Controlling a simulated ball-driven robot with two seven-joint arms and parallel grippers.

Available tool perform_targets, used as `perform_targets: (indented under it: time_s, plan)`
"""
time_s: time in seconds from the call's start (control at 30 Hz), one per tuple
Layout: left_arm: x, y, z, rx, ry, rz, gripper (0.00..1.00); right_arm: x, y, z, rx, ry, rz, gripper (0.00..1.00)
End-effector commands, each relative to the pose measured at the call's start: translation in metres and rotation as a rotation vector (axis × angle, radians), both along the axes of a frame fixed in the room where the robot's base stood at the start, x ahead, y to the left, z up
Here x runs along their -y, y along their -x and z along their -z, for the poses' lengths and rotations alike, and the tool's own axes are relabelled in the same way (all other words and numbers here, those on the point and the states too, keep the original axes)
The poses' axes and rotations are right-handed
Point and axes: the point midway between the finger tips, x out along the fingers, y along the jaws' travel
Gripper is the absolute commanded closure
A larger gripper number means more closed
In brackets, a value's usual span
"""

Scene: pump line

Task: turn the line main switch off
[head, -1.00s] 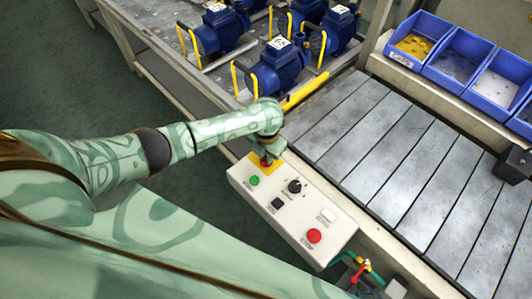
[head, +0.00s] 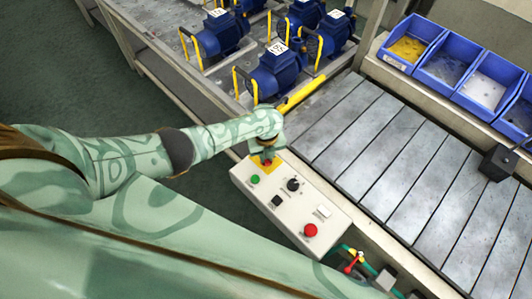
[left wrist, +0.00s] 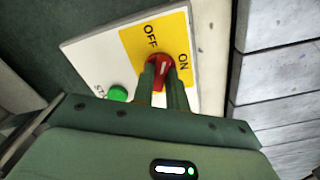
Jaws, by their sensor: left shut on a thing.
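The line main switch is a red rotary knob (left wrist: 160,68) on a yellow plate (left wrist: 130,40) marked OFF and ON. My right gripper is not in view.
The panel also carries a green button (head: 255,179), a black selector (head: 293,184), a black square button (head: 277,201) and a red button (head: 310,230). Blue pumps (head: 275,72) stand behind. A slatted conveyor (head: 400,150) runs to the right, with blue bins (head: 452,65) beyond.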

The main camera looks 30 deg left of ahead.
Motion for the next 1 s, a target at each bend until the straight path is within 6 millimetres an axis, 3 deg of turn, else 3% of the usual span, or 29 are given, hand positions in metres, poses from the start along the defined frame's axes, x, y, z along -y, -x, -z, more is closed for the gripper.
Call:
perform_targets:
  time_s: [0.5,1.0]
  plan:
    - [0.000,0.000,-0.001,0.001,0.001,-0.397,1.00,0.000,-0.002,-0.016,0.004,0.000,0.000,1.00]
    - [0.000,0.000,0.000,0.001,0.000,-0.513,1.00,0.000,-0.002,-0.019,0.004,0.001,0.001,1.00]
